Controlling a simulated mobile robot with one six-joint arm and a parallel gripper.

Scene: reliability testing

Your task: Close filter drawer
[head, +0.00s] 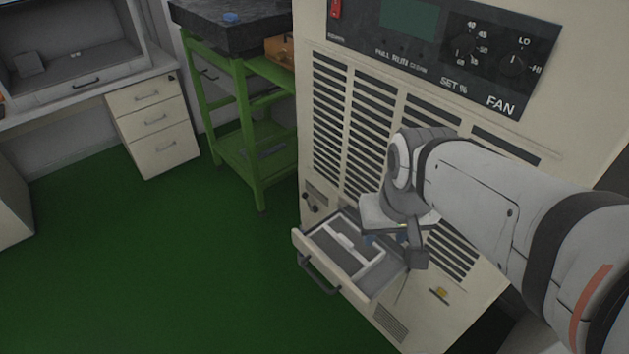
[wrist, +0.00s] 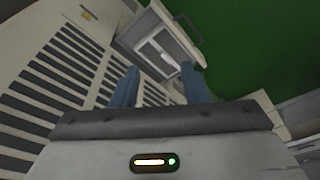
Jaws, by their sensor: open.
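The filter drawer (head: 378,275) is pulled out from the lower front of the beige machine (head: 335,125). It has a beige front with a dark bar handle (head: 320,274) and a grey inside with white dividers. It also shows in the wrist view (wrist: 158,42), beyond my fingers, with its handle (wrist: 188,27) at the upper right. My gripper (wrist: 160,88) is open, its two blue fingers apart with nothing between them. In the head view, my gripper is above and behind the drawer, close to the machine's louvred front. My wrist partly hides the drawer's back right corner.
A green metal stand (head: 245,130) with a dark slab top stands left of the machine. A desk with a white drawer unit (head: 155,122) is farther left. The green floor (head: 180,260) in front and left of the drawer is clear.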

